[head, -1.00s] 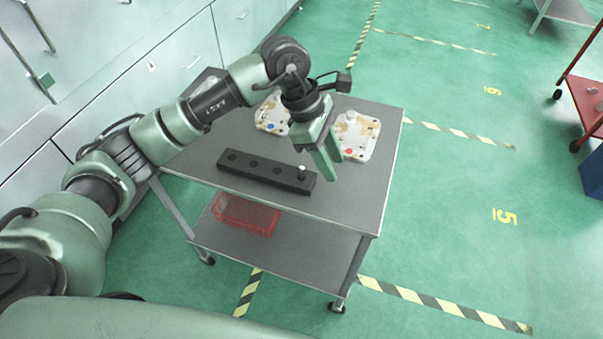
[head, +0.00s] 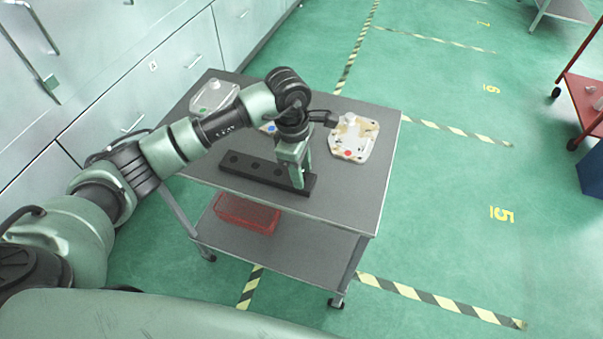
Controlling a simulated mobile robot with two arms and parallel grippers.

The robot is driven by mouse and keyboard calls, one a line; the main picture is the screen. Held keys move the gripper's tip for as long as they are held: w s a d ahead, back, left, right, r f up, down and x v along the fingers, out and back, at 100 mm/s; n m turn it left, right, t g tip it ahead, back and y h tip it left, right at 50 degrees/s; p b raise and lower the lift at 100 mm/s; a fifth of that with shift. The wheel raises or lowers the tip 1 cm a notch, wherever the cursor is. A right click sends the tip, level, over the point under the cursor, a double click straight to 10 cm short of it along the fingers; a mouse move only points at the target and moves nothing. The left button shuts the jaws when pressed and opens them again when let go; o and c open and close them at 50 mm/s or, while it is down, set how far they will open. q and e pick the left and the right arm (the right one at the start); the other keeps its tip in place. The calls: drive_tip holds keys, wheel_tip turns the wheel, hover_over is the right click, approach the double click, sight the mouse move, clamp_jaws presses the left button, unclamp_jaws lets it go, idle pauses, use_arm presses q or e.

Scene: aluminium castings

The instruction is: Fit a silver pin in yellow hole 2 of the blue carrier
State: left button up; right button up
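The blue carrier, a pale casting with a blue dot (head: 268,129), lies on the grey table and is mostly hidden behind my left arm. Its yellow holes cannot be made out. A long black block (head: 250,169) with a row of dark round holes lies near the table's front edge. My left gripper (head: 299,184) points down at the right end of this block, where its fingers cover the spot of the silver pin. The pin is hidden, and whether the fingers are closed on it cannot be told. My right gripper is not in view.
A pale casting with a red dot (head: 353,138) lies right of my gripper, and one with a green dot (head: 213,97) at the back left. A red basket (head: 247,213) sits on the lower shelf. The table's right front (head: 350,195) is clear.

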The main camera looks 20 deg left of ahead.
use_arm(q)
clamp_jaws()
